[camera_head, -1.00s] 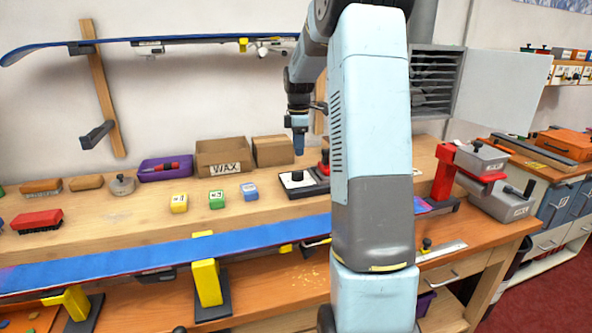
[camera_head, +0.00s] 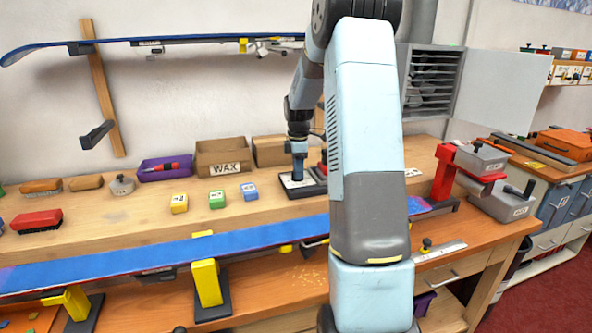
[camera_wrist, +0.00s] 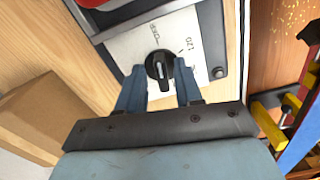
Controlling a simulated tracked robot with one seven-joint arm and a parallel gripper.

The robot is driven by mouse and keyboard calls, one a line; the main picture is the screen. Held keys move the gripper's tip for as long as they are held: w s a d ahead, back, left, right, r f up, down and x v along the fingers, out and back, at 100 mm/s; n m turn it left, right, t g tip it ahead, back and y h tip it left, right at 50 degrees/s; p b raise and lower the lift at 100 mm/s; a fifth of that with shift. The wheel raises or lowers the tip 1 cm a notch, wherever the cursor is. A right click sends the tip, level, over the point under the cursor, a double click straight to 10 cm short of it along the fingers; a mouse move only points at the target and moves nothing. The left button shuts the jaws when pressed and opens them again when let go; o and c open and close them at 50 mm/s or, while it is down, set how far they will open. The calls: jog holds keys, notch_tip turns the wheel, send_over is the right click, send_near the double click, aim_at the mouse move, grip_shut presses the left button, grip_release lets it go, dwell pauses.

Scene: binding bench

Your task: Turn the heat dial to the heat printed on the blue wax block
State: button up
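The heat dial is a black knob (camera_wrist: 160,70) with a white pointer line, on a white plate (camera_wrist: 128,44) in the wrist view. The plate has "120" and another printed word by the knob. My gripper (camera_wrist: 159,66) has its two blue fingers on either side of the knob, with slight gaps showing, so it looks open around it. In the head view my gripper (camera_head: 298,177) is down at the white-topped dial unit (camera_head: 290,187), hiding the knob. The blue wax block (camera_head: 249,191) stands on the bench left of the unit; its print is too small to read.
Green (camera_head: 217,199) and yellow (camera_head: 179,203) wax blocks stand left of the blue one. A WAX carton (camera_head: 222,157) and a second carton (camera_head: 269,151) stand behind. A long blue ski or board (camera_head: 150,258) lies along the bench front.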

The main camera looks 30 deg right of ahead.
jog(key=shift+r, duration=0.1)
grip_shut()
jog(key=shift+a, duration=0.15)
